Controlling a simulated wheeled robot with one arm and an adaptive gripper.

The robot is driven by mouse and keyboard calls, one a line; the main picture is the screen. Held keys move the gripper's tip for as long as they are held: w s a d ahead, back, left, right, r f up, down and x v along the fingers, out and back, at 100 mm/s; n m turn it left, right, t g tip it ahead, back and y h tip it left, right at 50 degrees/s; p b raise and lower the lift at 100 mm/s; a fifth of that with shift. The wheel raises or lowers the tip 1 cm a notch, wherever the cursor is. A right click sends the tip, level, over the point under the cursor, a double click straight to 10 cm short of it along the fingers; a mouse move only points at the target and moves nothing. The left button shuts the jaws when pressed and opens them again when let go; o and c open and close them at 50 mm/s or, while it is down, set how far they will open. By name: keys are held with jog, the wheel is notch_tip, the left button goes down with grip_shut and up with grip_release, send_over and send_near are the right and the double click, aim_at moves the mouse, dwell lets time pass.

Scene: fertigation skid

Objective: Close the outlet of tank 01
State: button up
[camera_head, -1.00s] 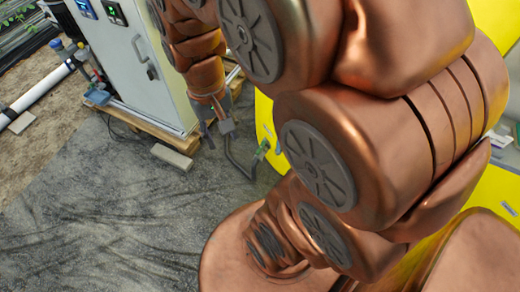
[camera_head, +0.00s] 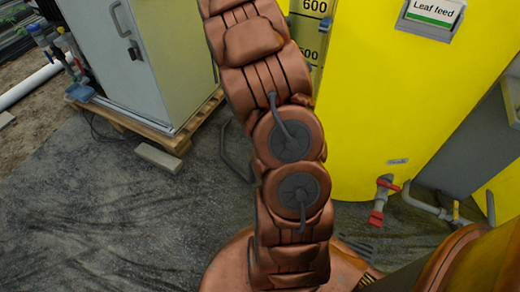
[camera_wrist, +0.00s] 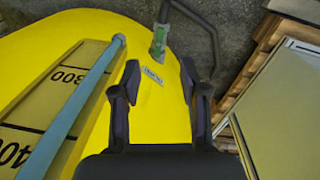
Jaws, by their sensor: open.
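A yellow tank (camera_wrist: 45,35) with a level scale fills the left of the wrist view; no tank number is legible. A valve with a green part (camera_wrist: 158,40) sits at its lower edge, joined to a dark grey bent pipe (camera_wrist: 212,45). A small pale label (camera_wrist: 152,76) is on the tank beside it. My gripper (camera_wrist: 160,80) is open and empty, its fingers pointing toward this valve but apart from it. In the head view, my arm hides the green valve and the gripper is out of view; part of the bent pipe (camera_head: 234,158) shows left of the arm.
In the head view, a yellow tank (camera_head: 385,85) marked "Leaf feed" has a red-handled valve (camera_head: 379,205). Grey piping with a yellow handle (camera_head: 456,212) lies to its right. A cabinet (camera_head: 150,70) stands on a pallet (camera_head: 185,135).

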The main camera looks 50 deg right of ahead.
jog(key=d+f+b, duration=0.2)
jog(key=d+f, duration=0.1)
jog(key=f, duration=0.3)
jog(key=w+d+f+m+b, duration=0.1)
jog(key=d+f+b, duration=0.1)
jog(key=f, duration=0.4)
jog(key=w+d+f+m+b, duration=0.1)
jog(key=d+f+b, duration=0.2)
jog(key=f, duration=0.3)
jog(key=shift+d+f+t, duration=0.15)
jog(key=shift+d+t, duration=0.15)
jog(key=shift+t, duration=0.1)
jog(key=shift+f+b, duration=1.35)
jog(key=shift+f, duration=2.45)
jog(key=shift+c, duration=0.2)
